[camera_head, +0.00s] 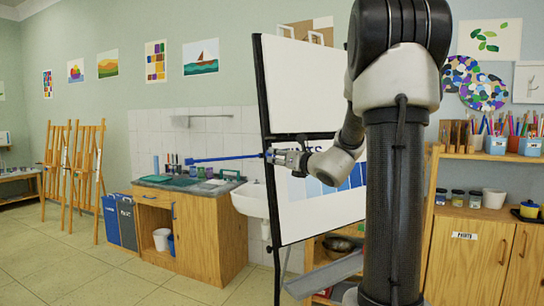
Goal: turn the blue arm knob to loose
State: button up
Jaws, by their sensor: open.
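A thin blue arm (225,158) sticks out to the left, almost level, from beside the black-edged board (320,218). Its right end meets the area of my gripper (274,156), in front of the board's left edge. My gripper is open and points left at that end. The blue knob is too small and too covered by my gripper to make out clearly. I cannot tell whether the fingers touch it or which way it is turned.
The board's upper white panel (295,90) stands close behind my arm. A white sink (250,199) and a wooden counter (205,235) stand behind to the left. A wooden cabinet (465,262) with paint jars is at right.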

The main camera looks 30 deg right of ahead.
jog(key=w, duration=0.5)
jog(key=shift+w+a, duration=0.15)
jog(key=shift+w, duration=0.15)
jog(key=c, duration=1)
